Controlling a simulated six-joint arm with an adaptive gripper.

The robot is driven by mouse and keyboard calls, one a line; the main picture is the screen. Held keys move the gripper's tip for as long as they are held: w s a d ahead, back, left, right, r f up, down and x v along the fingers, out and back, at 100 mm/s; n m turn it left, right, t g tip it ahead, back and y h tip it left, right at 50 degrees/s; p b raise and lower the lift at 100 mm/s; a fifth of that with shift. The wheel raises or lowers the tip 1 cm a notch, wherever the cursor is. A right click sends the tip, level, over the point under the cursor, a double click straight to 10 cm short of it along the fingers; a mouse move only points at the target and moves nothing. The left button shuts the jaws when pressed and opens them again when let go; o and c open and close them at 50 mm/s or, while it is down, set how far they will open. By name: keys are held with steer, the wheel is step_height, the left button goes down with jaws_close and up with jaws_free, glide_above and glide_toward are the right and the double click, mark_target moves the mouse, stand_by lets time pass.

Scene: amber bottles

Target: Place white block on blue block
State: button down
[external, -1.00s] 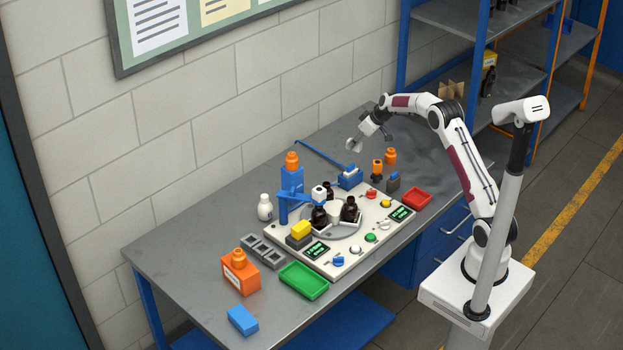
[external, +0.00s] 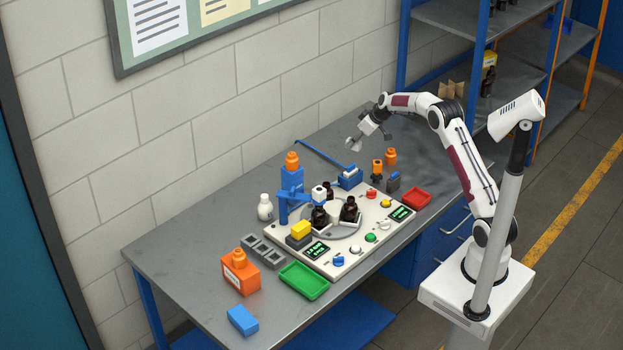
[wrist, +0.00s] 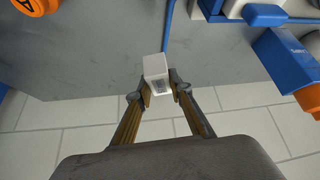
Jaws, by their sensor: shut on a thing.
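The white block (wrist: 157,68) is held between the two fingertips of my gripper (wrist: 159,90) in the wrist view, with the grey table surface behind it. In the external view my gripper (external: 354,144) is raised above the back part of the table, near the wall; the block is too small there to make out clearly. The blue block (external: 243,320) lies alone on the table's near left corner, far from my gripper, with nothing on top of it.
An orange container (external: 240,277), a green tray (external: 304,281) and grey holders (external: 262,250) are near the blue block. A console with amber bottles (external: 349,210) and a blue post (external: 292,190) stands mid-table. A red tray (external: 417,198) is at right.

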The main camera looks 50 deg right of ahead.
steer(key=w+a+r, duration=0.2)
steer(key=a+r, duration=0.2)
steer(key=a, duration=0.5)
steer(key=w+a+r+n, duration=0.1)
steer(key=w+a+r, duration=0.25)
steer(key=a, duration=0.65)
steer(key=w+a+r, duration=0.1)
steer(key=a+r, duration=0.4)
steer(key=a, duration=0.4)
steer(key=s+a+f+n+g+y, duration=0.1)
steer(key=s+a+f+n, duration=0.2)
steer(key=a, duration=0.8)
steer(key=s+a+n+g+y, duration=0.1)
steer(key=s+a+n+y, duration=0.1)
steer(key=s+a, duration=0.65)
steer(key=s+a+f+n+g+y, duration=0.1)
steer(key=s+a+f+n, duration=0.15)
steer(key=a, duration=1.15)
steer(key=s+a+f+n+g, duration=0.1)
steer(key=s+a+n, duration=0.2)
steer(key=s+a, duration=0.8)
steer(key=s+a+f+n+g+y, duration=0.1)
steer(key=s+a+n, duration=0.3)
steer(key=s+a, duration=0.7)
steer(key=shift+s+a+f+g, duration=0.2)
steer(key=shift+s+f+g, duration=0.2)
steer(key=shift+s+g, duration=0.4)
steer(key=shift+f, duration=2.5)
